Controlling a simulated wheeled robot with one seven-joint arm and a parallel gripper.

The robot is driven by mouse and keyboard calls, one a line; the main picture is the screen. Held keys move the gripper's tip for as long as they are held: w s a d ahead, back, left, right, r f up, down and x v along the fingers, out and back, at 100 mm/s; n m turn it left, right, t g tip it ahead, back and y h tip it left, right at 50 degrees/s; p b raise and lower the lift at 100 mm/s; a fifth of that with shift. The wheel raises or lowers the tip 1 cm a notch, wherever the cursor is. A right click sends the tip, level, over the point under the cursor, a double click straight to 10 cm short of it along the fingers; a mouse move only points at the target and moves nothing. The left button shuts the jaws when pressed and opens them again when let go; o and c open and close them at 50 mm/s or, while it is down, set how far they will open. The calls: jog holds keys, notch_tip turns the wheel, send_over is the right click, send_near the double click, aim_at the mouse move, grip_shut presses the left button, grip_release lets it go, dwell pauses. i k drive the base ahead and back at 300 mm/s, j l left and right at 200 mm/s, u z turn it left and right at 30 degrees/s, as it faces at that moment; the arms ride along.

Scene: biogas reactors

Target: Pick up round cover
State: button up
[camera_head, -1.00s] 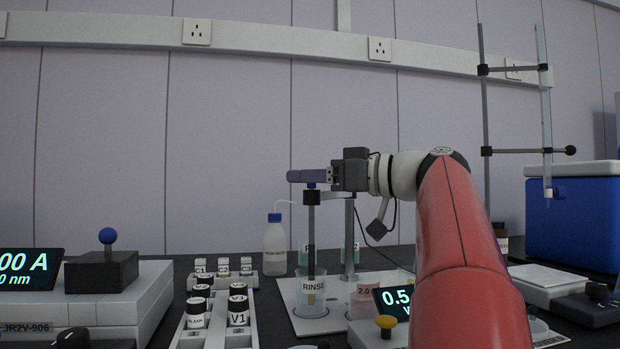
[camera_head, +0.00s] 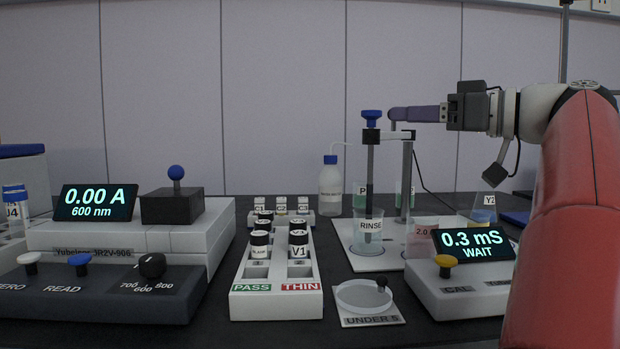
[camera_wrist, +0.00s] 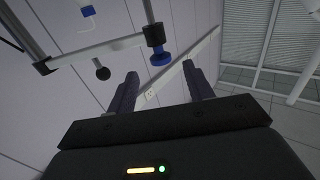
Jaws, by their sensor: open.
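A round, clear, shallow piece (camera_head: 363,296) with a small black knob at its right side lies on a card marked UNDER 5 at the front; it looks like the round cover. Whether it is one piece or a lid on a dish, I cannot tell. My gripper (camera_head: 392,114) is raised well above and behind it, just right of the blue-topped probe on its stand. In the wrist view my gripper (camera_wrist: 159,69) has its two purple fingers spread apart with nothing between them. The round piece is not visible in the wrist view.
The blue-topped probe (camera_head: 370,160) stands in the RINSE beaker (camera_head: 370,240). A meter (camera_head: 460,280) reading 0.3 mS is right of the card. A PASS/THIN vial rack (camera_head: 277,306) is left of it. A photometer (camera_head: 130,240) is further left.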

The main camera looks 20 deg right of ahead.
aim_at(358, 296)
jog(key=k, duration=1)
